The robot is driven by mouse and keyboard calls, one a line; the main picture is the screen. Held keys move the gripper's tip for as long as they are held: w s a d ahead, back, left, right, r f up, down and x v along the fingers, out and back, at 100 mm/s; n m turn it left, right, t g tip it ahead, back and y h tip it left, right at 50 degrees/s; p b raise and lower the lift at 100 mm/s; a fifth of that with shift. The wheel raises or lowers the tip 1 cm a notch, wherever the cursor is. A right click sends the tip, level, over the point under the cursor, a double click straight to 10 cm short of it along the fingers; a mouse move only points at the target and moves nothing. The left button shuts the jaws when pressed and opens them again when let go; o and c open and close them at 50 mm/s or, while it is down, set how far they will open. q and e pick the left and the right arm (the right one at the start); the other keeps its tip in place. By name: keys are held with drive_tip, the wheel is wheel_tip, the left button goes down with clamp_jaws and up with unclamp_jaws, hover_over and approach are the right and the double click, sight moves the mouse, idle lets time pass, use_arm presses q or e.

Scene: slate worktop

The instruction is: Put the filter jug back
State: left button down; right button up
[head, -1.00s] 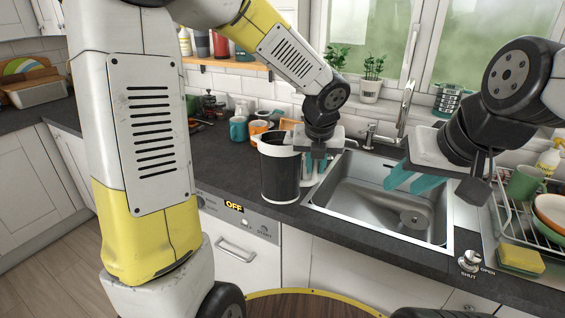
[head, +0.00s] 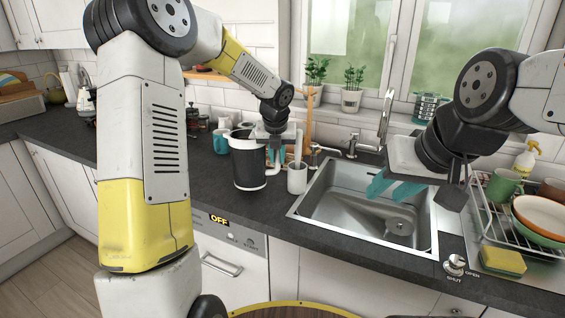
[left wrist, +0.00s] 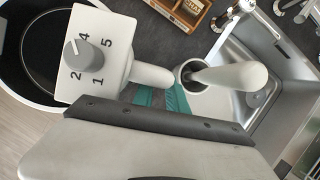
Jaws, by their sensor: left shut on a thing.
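The filter jug (head: 248,168) is a dark jug with a white rim, upright over the worktop left of the sink. In the left wrist view its dark inside (left wrist: 38,50) shows at the upper left, with a white numbered dial plate (left wrist: 112,38) at its handle side. My left gripper (head: 273,153) is at the jug's right side and shut on its white handle (left wrist: 152,76). I cannot tell whether the jug's base touches the worktop. My right gripper (head: 393,189) hangs over the sink, empty, its teal fingers apart.
A white pot (head: 297,179) with a brush stands close right of the jug. A wooden stand (head: 309,120) and teal mug (head: 221,142) are behind. The sink (head: 345,215) is to the right, then a dish rack (head: 490,222). The worktop left of the jug is fairly clear.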

sight(278, 166)
use_arm(q)
drive_tip(key=shift+s+d+f, duration=0.1)
drive_tip(key=shift+f, duration=1.35)
drive_tip(key=c, duration=1.3)
unclamp_jaws()
drive_tip(key=shift+f, duration=0.15)
